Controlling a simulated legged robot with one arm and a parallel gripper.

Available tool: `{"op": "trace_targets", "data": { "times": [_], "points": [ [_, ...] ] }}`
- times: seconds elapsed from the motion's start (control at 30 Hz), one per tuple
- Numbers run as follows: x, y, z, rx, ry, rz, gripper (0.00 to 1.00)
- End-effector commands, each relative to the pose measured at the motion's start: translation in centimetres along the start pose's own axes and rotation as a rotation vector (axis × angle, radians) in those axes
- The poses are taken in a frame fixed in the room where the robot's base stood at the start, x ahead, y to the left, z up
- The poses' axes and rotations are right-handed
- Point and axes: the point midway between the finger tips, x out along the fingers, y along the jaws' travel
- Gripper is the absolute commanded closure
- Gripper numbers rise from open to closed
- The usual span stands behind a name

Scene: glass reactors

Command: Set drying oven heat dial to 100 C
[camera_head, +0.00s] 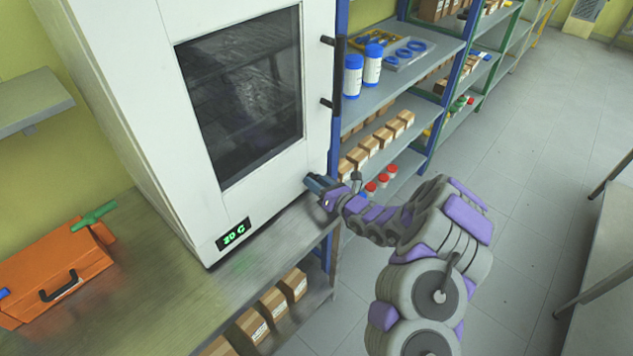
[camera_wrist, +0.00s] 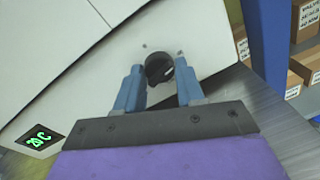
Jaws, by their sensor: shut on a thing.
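The white drying oven (camera_head: 150,120) stands on a metal bench, its dark glass door closed. Its green display (camera_head: 233,234) seems to read 20 C, small and slightly blurred; it also shows in the wrist view (camera_wrist: 38,138). The round black heat dial (camera_wrist: 158,69) sits on the lower right of the oven front. My gripper (camera_head: 317,184) is at the oven's lower right corner. In the wrist view its blue fingers (camera_wrist: 159,75) are shut on the dial, one on each side. The dial is hidden behind my gripper in the head view.
An orange toolbox (camera_head: 55,270) lies on the bench (camera_head: 150,310) at left. Shelving (camera_head: 400,75) with blue-capped bottles (camera_head: 362,72) and boxes stands right of the oven. Dark door handles (camera_head: 328,72) stick out from the oven's right edge.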

Motion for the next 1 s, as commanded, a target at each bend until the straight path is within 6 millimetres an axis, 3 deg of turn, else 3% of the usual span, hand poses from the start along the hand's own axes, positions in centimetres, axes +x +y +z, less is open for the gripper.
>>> {"op": "trace_targets", "data": {
  "times": [1.0],
  "points": [
    [0.02, -0.49, 0.29, 0.959, 0.077, 0.012, 0.93]
  ]
}}
